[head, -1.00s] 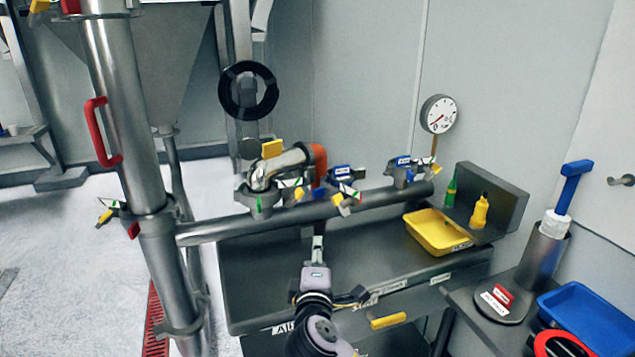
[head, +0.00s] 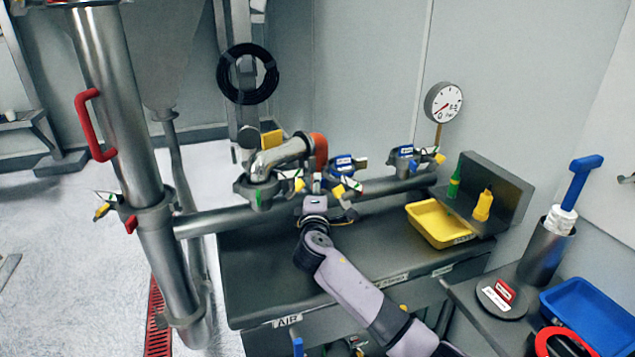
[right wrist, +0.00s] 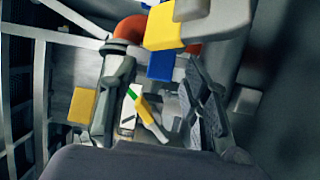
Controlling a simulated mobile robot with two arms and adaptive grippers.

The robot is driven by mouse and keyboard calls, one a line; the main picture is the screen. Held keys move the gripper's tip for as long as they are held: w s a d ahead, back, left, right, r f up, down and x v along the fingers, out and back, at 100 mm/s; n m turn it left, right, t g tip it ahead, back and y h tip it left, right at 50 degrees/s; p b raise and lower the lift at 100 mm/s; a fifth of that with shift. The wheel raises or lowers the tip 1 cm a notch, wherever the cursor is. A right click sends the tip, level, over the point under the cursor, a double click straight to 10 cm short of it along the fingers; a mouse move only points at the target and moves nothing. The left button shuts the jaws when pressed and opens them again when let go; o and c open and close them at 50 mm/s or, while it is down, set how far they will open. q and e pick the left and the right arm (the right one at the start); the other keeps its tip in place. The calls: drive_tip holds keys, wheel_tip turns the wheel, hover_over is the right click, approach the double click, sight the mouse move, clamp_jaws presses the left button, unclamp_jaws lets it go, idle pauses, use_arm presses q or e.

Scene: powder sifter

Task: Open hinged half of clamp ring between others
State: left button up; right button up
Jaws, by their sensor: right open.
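Three clamps sit along the horizontal pipe (head: 215,224): a left clamp (head: 258,192) under a bent steel elbow, a middle clamp (head: 345,183) with a blue, white-labelled part, and a right clamp (head: 408,158) with a similar blue part. My right gripper (head: 318,186) is at the pipe between the left and middle clamps, close to the middle one. In the right wrist view its fingers are apart (right wrist: 157,75), with a white-and-green strip, a yellow block and a blue block (right wrist: 161,65) in or near the gap. I cannot tell whether they touch. My left gripper is out of view.
A yellow tray (head: 411,209) and two small bottles stand at the right of the steel bench (head: 255,285). A pressure gauge (head: 443,103) rises behind. A vertical pipe with a red handle (head: 93,125) stands left. A blue tray (head: 547,299) lies at the lower right.

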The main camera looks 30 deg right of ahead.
drive_tip(key=x, duration=0.2)
drive_tip(key=shift+w+d+f, duration=0.1)
drive_tip(key=shift+w+d, duration=0.1)
drive_tip(key=shift+w, duration=0.05)
drive_tip(key=shift+w+d, duration=0.25)
drive_tip(key=shift+w, duration=0.05)
drive_tip(key=c, duration=1)
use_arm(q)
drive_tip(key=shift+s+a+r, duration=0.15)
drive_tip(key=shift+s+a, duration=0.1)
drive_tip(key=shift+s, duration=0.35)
use_arm(e)
drive_tip(key=shift+r, duration=0.25)
clamp_jaws()
